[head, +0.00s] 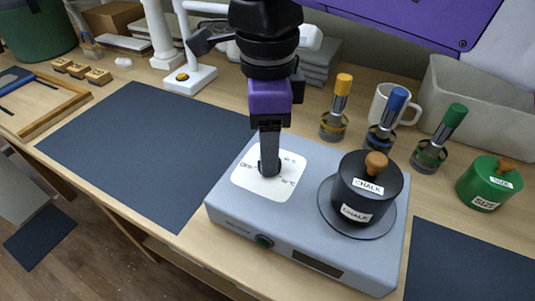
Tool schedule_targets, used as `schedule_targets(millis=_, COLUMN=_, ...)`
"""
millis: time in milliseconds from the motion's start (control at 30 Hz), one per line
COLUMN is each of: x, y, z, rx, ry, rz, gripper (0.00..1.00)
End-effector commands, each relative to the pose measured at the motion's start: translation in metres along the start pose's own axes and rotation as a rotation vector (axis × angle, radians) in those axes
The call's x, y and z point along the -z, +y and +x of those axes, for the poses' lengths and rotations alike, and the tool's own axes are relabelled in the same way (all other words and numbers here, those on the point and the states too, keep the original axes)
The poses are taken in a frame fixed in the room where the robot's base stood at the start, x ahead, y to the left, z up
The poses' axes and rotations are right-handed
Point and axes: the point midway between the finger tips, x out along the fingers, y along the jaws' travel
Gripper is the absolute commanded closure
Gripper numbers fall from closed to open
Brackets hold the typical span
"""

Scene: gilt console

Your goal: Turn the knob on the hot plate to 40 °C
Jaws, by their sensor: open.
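The hot plate (295,222) is a grey-blue box on the wooden table. A white dial face (246,181) with small printed marks, one like "OFF" at its left and one in °C at its right, sits on its left top. My gripper (268,167) points straight down over the middle of this face, at or just above it. It is open, though its fingers overlap in this view. The knob on the dial is mostly hidden by the fingers; its setting cannot be read. A small green round part (264,242) is on the front panel.
A black pot (354,191) labelled CHALK stands on the round heating disc, right of my gripper. Three bottles with yellow (343,84), blue (397,98) and green (455,114) tops stand behind, near a white mug (381,99). A dark mat (140,140) lies clear at left.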

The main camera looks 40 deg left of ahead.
Motion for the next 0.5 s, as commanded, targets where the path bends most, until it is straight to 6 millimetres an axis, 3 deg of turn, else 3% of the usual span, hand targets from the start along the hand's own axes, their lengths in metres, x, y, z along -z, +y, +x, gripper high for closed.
schedule_targets(millis=200, x=0.0, y=0.0, z=0.025, rx=0.0, ry=-0.001, rz=0.001, gripper=0.43)
schedule_targets(millis=467, x=0.0, y=0.0, z=0.027, rx=0.001, ry=-0.001, rz=0.001, gripper=0.43)
schedule_targets(millis=500, x=0.0, y=0.0, z=0.027, rx=0.001, ry=-0.001, rz=0.001, gripper=0.51)
